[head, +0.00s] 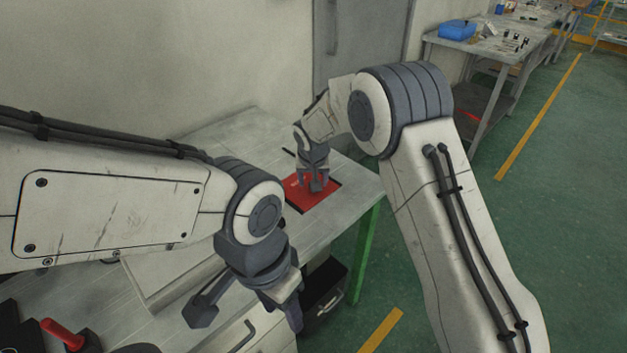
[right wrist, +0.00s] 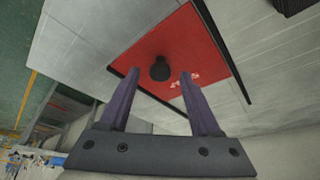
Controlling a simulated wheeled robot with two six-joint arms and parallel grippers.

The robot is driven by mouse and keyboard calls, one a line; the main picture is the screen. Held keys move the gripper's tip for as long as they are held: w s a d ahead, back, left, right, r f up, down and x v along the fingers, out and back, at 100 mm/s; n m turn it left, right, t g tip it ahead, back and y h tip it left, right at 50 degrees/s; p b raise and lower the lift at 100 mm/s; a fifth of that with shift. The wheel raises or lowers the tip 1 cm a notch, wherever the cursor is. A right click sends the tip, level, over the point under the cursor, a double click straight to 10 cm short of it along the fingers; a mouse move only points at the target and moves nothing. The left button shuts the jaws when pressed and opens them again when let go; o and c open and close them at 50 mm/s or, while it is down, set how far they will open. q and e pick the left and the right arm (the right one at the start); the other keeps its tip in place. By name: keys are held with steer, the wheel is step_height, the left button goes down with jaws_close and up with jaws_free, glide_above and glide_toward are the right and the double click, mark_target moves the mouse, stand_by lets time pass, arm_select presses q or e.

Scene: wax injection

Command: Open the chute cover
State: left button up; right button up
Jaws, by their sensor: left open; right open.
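The chute cover (head: 312,200) is a flat red square plate with a dark knob, set in the grey worktable (head: 352,192) near its right end. It looks closed. In the right wrist view the red plate (right wrist: 205,45) fills the upper middle, and the black knob (right wrist: 160,69) shows between the finger tips. My right gripper (head: 313,184) is over the cover with its fingers around the knob's sides; it is open, and I cannot tell whether either finger touches the knob. My left gripper (head: 250,312) is open and empty at the lower middle, apart from the cover.
A black bin (head: 326,291) stands below the table's right end, beside a green table leg (head: 366,255). A red-handled lever (head: 62,334) is at the lower left. A bench with a blue box (head: 457,30) stands at the back right. The green floor to the right is clear.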

steer(key=shift+w+f, duration=0.1)
steer(key=shift+f, duration=0.2)
jaws_close()
stand_by(1.3)
